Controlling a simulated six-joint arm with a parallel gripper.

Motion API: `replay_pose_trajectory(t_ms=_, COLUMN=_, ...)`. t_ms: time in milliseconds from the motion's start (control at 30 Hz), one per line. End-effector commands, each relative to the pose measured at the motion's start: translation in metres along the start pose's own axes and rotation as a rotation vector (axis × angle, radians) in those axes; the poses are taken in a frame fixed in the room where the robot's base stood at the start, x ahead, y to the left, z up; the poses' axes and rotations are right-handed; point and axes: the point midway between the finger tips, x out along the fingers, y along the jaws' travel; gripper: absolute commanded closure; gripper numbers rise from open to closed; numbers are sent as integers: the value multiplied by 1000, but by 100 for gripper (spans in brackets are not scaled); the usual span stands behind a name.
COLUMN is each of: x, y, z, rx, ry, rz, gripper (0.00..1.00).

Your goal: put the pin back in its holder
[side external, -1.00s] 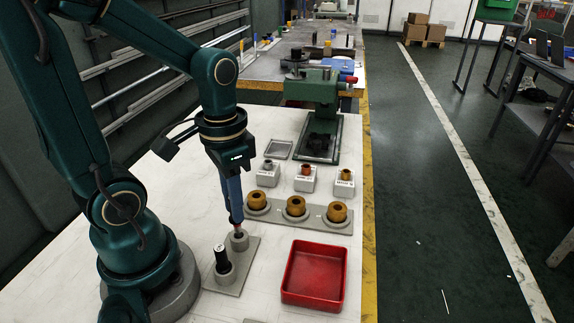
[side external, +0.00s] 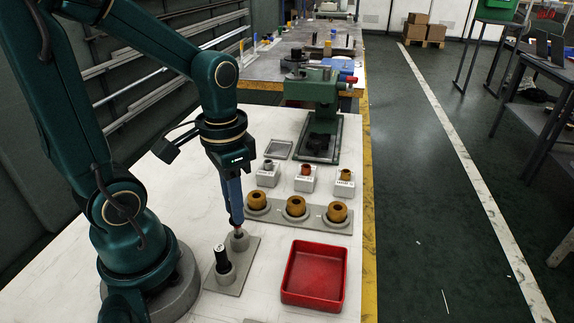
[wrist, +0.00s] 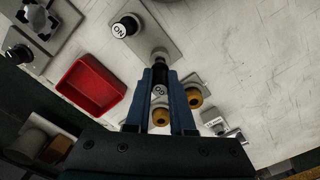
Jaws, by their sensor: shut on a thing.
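My gripper (side external: 237,222) points down and is shut on a pin. In the wrist view the pin (wrist: 159,91) has a black body with a white marked end, between the two blue fingers (wrist: 160,100). The pin's lower end is at the grey round holder (side external: 238,241), which also shows in the wrist view (wrist: 159,54). I cannot tell how deep the pin sits in it. A second pin (side external: 221,257), black with a white marked top, stands upright in the other socket of the same grey plate (side external: 242,272); it also shows in the wrist view (wrist: 120,29).
A red tray (side external: 315,275) lies to the right of the plate. Behind are brown rings (side external: 295,207) on a grey rack and several small white blocks (side external: 305,183). A green press (side external: 313,90) stands farther back. White tabletop is bare left of the rings.

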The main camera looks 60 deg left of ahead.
Motion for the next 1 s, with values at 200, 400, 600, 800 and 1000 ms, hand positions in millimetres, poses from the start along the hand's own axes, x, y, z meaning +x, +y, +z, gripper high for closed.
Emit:
replay_pose_trajectory(t_ms=200, x=6, y=0, z=0, rx=0, ry=-2, rz=1, gripper=100)
replay_pose_trajectory(t_ms=400, x=10, y=0, z=0, rx=0, ry=-1, rz=0, gripper=100)
replay_pose_trajectory(t_ms=600, x=15, y=0, z=0, rx=0, ry=-2, rz=1, gripper=100)
replay_pose_trajectory(t_ms=800, x=20, y=0, z=0, rx=0, ry=-1, rz=0, gripper=100)
replay_pose_trajectory(t_ms=1000, x=25, y=0, z=0, rx=0, ry=-2, rz=1, gripper=100)
